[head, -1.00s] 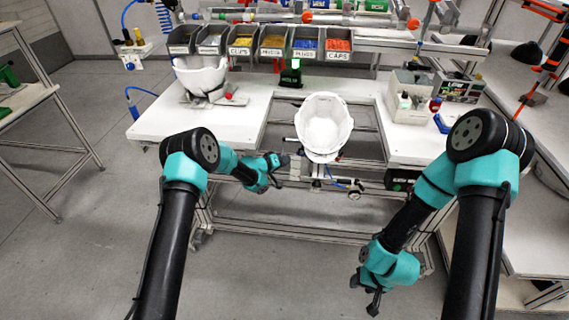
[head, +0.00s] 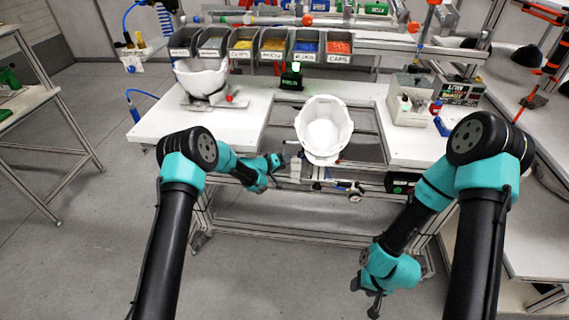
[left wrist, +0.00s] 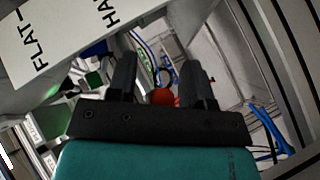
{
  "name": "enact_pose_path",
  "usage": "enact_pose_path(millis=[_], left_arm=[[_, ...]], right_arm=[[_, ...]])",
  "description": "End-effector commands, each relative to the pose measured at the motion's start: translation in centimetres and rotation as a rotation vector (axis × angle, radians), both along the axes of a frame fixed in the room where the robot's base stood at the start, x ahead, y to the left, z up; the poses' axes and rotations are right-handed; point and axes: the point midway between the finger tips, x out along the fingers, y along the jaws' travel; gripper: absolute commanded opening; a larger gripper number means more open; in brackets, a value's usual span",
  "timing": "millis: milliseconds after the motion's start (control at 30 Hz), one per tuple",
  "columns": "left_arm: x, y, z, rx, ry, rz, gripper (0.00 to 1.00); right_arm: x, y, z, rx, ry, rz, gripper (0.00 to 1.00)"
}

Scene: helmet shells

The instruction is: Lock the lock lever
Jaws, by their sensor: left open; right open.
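A white helmet shell (head: 323,130) sits upside down on a fixture at the middle of the bench. Small metal and black fittings (head: 340,186) are on the frame below it; I cannot tell which is the lock lever. My left gripper (head: 279,171) is open, just left of these fittings and below the shell. In the left wrist view its two black fingers (left wrist: 164,82) stand apart. A round red-orange thing (left wrist: 162,97) shows between them; I cannot tell its depth or whether it is the lever's knob. My right gripper (head: 364,297) is open and empty, low in front of the bench.
A second white shell (head: 203,76) sits on a stand at the bench's left, with a red knob (head: 230,98) beside it. Labelled bins (head: 274,45) line the back. A grey box (head: 411,102) stands at the right. The floor in front is clear.

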Motion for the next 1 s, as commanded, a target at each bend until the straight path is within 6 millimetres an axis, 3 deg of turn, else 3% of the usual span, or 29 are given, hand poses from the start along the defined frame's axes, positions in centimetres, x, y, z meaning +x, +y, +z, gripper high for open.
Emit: enact_pose_path(millis=[267,700,1000], left_arm=[[-0.9,1.3,0.5,-0.001,0.001,0.002,0.47],[-5.9,7.7,0.5,-0.001,0.002,0.004,0.47],[-8.0,10.2,0.5,0.000,0.000,0.000,0.47]], right_arm=[[0.0,0.0,0.0,0.000,0.000,0.000,0.48],[0.0,0.0,0.0,0.000,0.000,0.000,0.48],[0.0,0.0,0.0,0.000,0.000,0.000,0.48]])
